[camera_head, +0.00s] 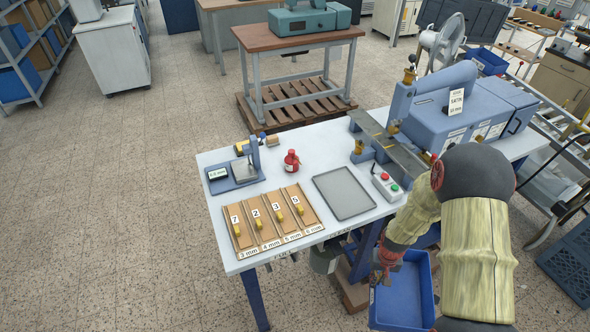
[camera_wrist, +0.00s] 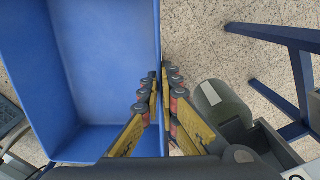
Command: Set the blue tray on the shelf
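The blue tray (camera_head: 403,298) is an empty open box, in front of the white worktable's near edge at the bottom right of the head view. Its inside fills the left of the wrist view (camera_wrist: 100,75). My gripper (camera_head: 387,262) is at the tray's rim. In the wrist view, my gripper's two fingers (camera_wrist: 161,88) stand on either side of one tray wall, closed against it. The tray's underside is hidden. Shelving with blue bins (camera_head: 40,55) stands at the far left; I cannot tell whether it is the task's shelf.
The white worktable (camera_head: 330,165) carries a blue press (camera_head: 440,115), a flat grey tray (camera_head: 343,193), a red bottle (camera_head: 291,161) and a numbered board (camera_head: 270,220). A table leg (camera_wrist: 302,70) and a grey canister (camera_wrist: 215,103) are right of the tray. Floor at left is clear.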

